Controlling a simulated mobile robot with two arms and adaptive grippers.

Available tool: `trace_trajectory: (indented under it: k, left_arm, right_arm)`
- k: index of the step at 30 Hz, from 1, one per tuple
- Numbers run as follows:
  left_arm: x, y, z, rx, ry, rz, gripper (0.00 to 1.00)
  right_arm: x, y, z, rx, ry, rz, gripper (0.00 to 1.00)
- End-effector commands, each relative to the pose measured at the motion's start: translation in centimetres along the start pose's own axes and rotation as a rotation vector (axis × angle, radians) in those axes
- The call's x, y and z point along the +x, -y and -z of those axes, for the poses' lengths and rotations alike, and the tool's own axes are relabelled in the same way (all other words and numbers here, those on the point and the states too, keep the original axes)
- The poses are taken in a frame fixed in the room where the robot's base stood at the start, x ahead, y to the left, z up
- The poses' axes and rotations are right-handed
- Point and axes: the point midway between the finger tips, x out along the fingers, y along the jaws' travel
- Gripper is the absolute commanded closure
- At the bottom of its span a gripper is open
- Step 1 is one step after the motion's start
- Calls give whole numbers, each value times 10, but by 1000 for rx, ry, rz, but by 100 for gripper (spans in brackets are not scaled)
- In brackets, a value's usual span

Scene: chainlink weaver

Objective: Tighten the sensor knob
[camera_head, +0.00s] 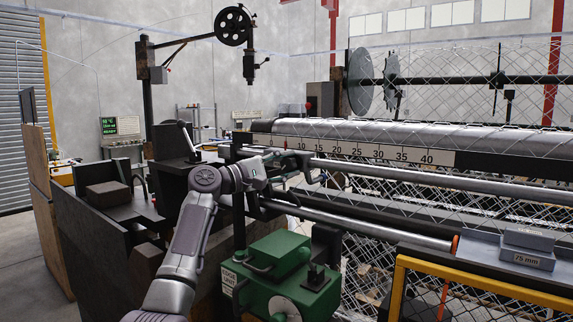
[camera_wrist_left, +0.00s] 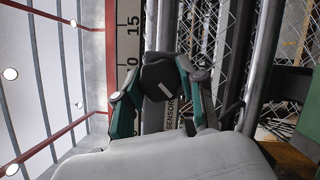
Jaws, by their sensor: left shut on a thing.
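The sensor knob (camera_wrist_left: 163,82) shows in the left wrist view as a dark, faceted knob with a short white mark, slightly tilted. It sits over a plate lettered SENSOR (camera_wrist_left: 169,114). The fingers of my left gripper (camera_wrist_left: 160,70) stand on both sides of the knob and are closed on it. In the head view my left gripper (camera_head: 291,168) reaches the rail just below the ruler; the knob is hidden or too small to make out there. My right gripper is not in view.
A ruler strip (camera_head: 360,150) runs along the machine beside a long metal roller (camera_head: 450,136). Steel rods (camera_head: 440,183) run below it. A green edge unit (camera_head: 275,275) stands below my left gripper. A yellow frame (camera_head: 480,287) and a 75 mm block (camera_head: 527,250) are at right.

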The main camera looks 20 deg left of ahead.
Motion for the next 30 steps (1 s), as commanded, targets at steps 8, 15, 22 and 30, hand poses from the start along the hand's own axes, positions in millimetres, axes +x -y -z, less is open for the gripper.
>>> trace_trajectory:
  k: [8,15,22,30]
  left_arm:
    - [0,-3,0,243,-2,104,95]
    - [0,-4,-1,455,-2,190,95]
    - [0,-4,-1,656,-2,274,95]
    - [0,-4,-1,893,-1,372,95]
  right_arm:
    - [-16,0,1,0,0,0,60]
    - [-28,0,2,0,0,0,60]
    - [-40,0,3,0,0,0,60]
    - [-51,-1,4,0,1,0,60]
